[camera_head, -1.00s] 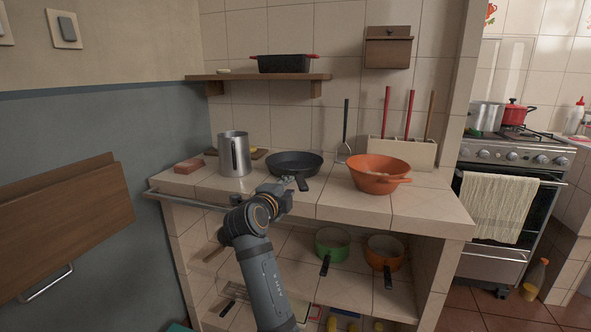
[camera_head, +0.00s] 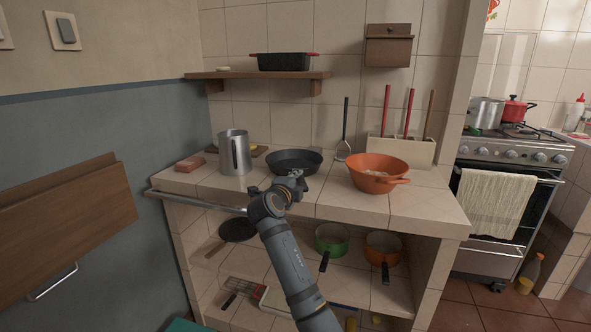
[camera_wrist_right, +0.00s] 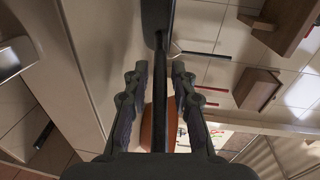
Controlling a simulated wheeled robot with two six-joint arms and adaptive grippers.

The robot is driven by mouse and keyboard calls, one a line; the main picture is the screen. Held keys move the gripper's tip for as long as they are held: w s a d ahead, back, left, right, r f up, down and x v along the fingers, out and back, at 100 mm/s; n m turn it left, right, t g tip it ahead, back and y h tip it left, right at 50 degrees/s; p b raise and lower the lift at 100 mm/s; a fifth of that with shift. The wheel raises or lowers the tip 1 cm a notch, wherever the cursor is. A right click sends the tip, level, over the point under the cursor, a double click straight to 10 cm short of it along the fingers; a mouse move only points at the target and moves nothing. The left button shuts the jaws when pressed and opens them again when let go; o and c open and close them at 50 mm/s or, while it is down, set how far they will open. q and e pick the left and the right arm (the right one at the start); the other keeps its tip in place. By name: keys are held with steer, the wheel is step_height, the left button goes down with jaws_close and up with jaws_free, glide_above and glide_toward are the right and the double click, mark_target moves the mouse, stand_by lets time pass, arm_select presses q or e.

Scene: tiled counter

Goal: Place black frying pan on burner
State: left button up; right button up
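The black frying pan (camera_head: 294,160) sits on the tiled counter, between a metal jug and an orange colander. My right gripper (camera_head: 296,180) is at the pan's handle, at the near side of the pan, and covers most of it in the head view. In the right wrist view, the dark handle (camera_wrist_right: 160,72) runs between the two fingers of the gripper (camera_wrist_right: 159,72). The fingers are apart, with gaps showing on both sides of the handle. The stove (camera_head: 508,152) with its burners stands at the far right. My left gripper is not in view.
A metal jug (camera_head: 235,153) stands left of the pan and an orange colander (camera_head: 377,175) right of it. On the stove are a steel pot (camera_head: 487,113) and a red pot (camera_head: 515,110). A tiled wall edge separates counter and stove.

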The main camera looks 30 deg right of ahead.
jaws_close()
steer(key=shift+r, duration=0.1)
steer(key=shift+r, duration=0.2)
step_height(320, 180, up, 2)
steer(key=shift+r, duration=0.25)
steer(key=s+r, duration=0.1)
steer(key=r, duration=0.1)
steer(key=s+a+r, duration=0.1)
steer(key=r, duration=0.1)
steer(key=s+a+r+p, duration=0.1)
steer(key=s+r, duration=0.1)
steer(key=shift+s+a, duration=0.1)
steer(key=shift+a, duration=0.05)
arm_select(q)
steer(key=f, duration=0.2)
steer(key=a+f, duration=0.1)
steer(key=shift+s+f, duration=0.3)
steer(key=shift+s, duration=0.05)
arm_select(e)
steer(key=s+a+r, duration=0.4)
steer(key=s, duration=0.4)
steer(key=shift+s, duration=0.15)
